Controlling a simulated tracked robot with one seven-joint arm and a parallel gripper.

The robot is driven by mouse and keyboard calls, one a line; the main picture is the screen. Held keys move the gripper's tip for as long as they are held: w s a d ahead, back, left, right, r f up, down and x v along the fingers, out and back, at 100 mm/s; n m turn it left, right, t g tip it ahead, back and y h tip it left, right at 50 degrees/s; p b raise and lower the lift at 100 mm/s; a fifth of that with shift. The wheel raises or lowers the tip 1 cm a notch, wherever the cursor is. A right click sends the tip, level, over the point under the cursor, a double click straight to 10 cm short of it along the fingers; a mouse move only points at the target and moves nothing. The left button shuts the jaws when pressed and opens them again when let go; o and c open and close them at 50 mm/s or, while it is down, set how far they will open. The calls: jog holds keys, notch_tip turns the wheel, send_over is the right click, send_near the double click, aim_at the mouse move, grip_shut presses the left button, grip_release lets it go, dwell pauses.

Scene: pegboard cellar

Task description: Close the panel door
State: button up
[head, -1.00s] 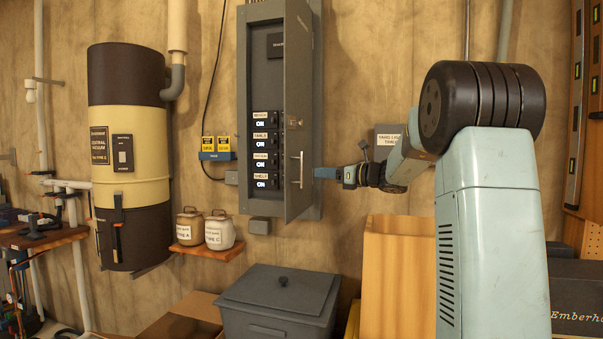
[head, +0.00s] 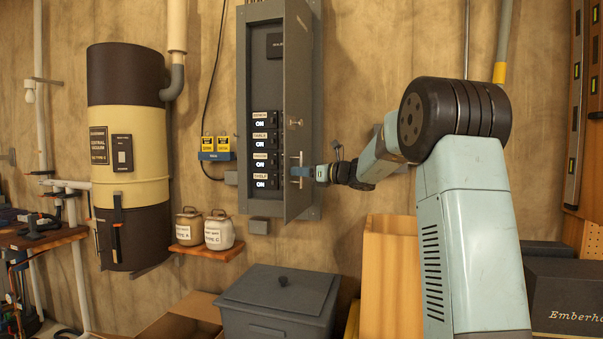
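The grey panel door (head: 298,100) stands partly open on the wall-mounted electrical panel (head: 262,80). Its free edge sticks out toward me and its hinge side is at the right. Several breaker switches marked ON show inside, left of the door. A pale vertical handle (head: 300,182) is on the door's outer face. My gripper (head: 303,172) reaches in from the right, and its blue fingertips are at the handle. Whether they touch or grip it is too small to tell.
Left of the panel are a yellow-and-blue wall unit (head: 216,149), a shelf with two jars (head: 219,230) and a large brown-and-cream tank (head: 130,150). Below stand a grey lidded bin (head: 278,300) and a wooden box (head: 392,280). The wall before the open side is clear.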

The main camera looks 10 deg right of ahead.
jog(key=c, duration=0.4)
grip_shut()
